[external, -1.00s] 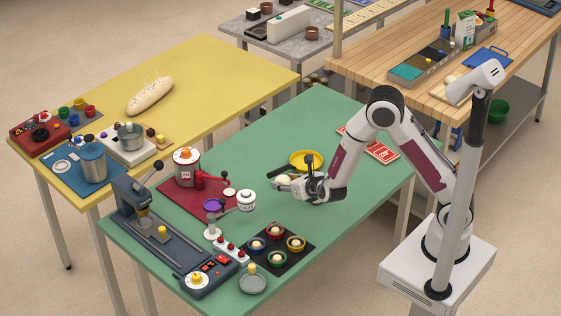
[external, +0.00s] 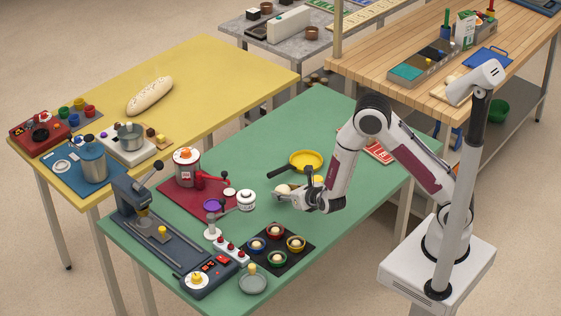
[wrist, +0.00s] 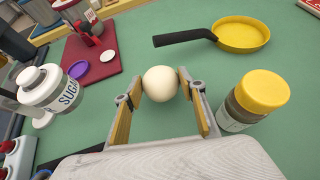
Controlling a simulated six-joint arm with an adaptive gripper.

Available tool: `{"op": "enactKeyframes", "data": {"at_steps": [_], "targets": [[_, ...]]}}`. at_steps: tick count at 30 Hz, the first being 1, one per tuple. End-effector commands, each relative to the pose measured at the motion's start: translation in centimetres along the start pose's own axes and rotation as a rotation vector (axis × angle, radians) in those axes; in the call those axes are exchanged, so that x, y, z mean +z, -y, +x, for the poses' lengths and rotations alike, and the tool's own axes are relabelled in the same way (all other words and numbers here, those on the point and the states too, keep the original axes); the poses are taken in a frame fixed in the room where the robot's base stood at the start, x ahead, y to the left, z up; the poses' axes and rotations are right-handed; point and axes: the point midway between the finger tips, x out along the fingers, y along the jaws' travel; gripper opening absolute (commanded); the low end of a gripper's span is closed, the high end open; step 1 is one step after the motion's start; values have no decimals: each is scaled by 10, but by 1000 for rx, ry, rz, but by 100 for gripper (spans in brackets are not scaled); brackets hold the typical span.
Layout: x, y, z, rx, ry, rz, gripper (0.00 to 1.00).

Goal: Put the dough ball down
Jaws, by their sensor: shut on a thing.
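The dough ball (wrist: 160,83) is a smooth cream sphere between the two yellow-padded fingers in the wrist view. My gripper (wrist: 163,88) is shut on it, one finger on each side. In the external view my gripper (external: 290,190) is low over the middle of the green table (external: 300,130), with the dough ball (external: 283,189) showing pale at its fingertips. I cannot tell whether the ball touches the table top.
A yellow pan (wrist: 243,34) with a black handle lies beyond the ball. A yellow-lidded jar (wrist: 254,100) stands close right of my fingers. A sugar jar (wrist: 53,91) is at left, near a purple lid (wrist: 78,70). Green table between them is clear.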

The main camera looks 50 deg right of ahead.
Motion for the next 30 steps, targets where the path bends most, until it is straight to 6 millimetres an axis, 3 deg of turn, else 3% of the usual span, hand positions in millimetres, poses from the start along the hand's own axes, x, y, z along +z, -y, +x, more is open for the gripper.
{"op": "enactKeyframes", "data": {"at_steps": [24, 25, 26, 30], "targets": [[-10, 0, 6, 0, 1, 0, 18], [-10, 0, 6, 0, 0, 0, 48], [-10, 0, 6, 0, 0, 0, 56], [-10, 0, 6, 0, 0, 0, 57]]}}
